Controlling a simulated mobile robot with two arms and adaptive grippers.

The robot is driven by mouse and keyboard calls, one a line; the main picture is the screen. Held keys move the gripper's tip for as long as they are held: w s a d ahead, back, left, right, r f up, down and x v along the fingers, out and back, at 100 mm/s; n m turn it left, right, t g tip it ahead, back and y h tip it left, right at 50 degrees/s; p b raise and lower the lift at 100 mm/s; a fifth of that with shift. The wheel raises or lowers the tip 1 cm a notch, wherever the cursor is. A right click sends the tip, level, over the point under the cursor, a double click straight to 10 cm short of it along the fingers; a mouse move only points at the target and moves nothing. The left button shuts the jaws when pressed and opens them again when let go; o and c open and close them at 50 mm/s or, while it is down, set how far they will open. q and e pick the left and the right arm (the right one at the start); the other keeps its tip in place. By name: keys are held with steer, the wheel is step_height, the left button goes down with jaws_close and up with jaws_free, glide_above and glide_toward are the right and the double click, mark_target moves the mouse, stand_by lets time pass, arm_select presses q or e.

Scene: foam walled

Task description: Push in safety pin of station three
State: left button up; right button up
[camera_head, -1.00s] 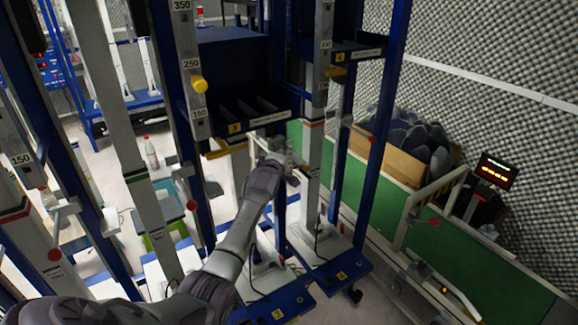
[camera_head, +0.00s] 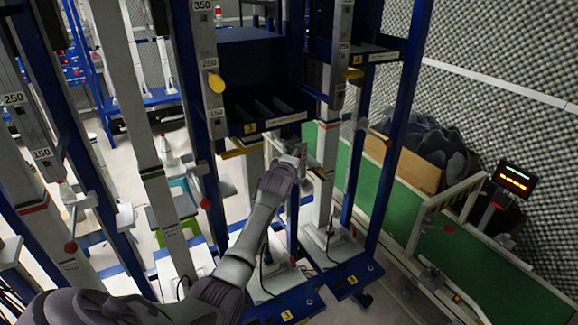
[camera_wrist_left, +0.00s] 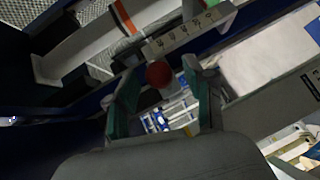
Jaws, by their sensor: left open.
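Station three carries a "3" label (camera_head: 250,129) on its dark blue shelf unit. A yellow round knob (camera_head: 215,83) sticks out from its grey scaled upright, between the 250 and 150 marks. I cannot tell how deep it sits. My left gripper (camera_head: 301,158) is just below and right of this shelf, lower than the yellow knob and apart from it. In the left wrist view, the left gripper (camera_wrist_left: 160,70) is open, with a red ball knob (camera_wrist_left: 158,74) showing between its fingers. I cannot tell whether they touch it. My right gripper is out of view.
A neighbouring station labelled 4 (camera_head: 356,73) stands to the right. A green conveyor (camera_head: 470,255) with a box of dark parts (camera_head: 408,165) runs along the right. Blue and grey uprights crowd the left. Red-tipped levers (camera_head: 206,204) stick out below the shelves.

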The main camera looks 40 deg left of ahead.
arm_select(q)
steer(key=v, duration=1)
steer(key=shift+s, duration=0.3)
steer(key=shift+d+f, duration=0.1)
steer(key=s+d+f+m+g+h, duration=0.15)
steer(key=s+d+f+m, duration=0.25)
steer(key=f, duration=0.9)
steer(key=s+d+f+m+g+h, duration=0.1)
steer(key=s+d+f+m+g, duration=0.25)
steer(key=f, duration=0.85)
steer(key=s+d+f+m+g+h, duration=0.15)
steer(key=s+d+f+m, duration=0.3)
steer(key=f, duration=0.85)
steer(key=s+d+f+m+g+h, duration=0.1)
steer(key=s+d+f+m+g, duration=0.15)
steer(key=s+f, duration=0.65)
steer(key=s+d+f+m+g+h, duration=0.1)
steer(key=s+d+f+m, duration=0.25)
steer(key=s+f, duration=0.45)
steer(key=s+d+f+m+g, duration=0.1)
steer(key=s+d+f+m, duration=0.1)
steer(key=s, duration=1)
steer(key=s+d+f+m+g, duration=0.2)
steer(key=s+d+f+m, duration=0.1)
steer(key=s, duration=1)
steer(key=shift+g, duration=0.3)
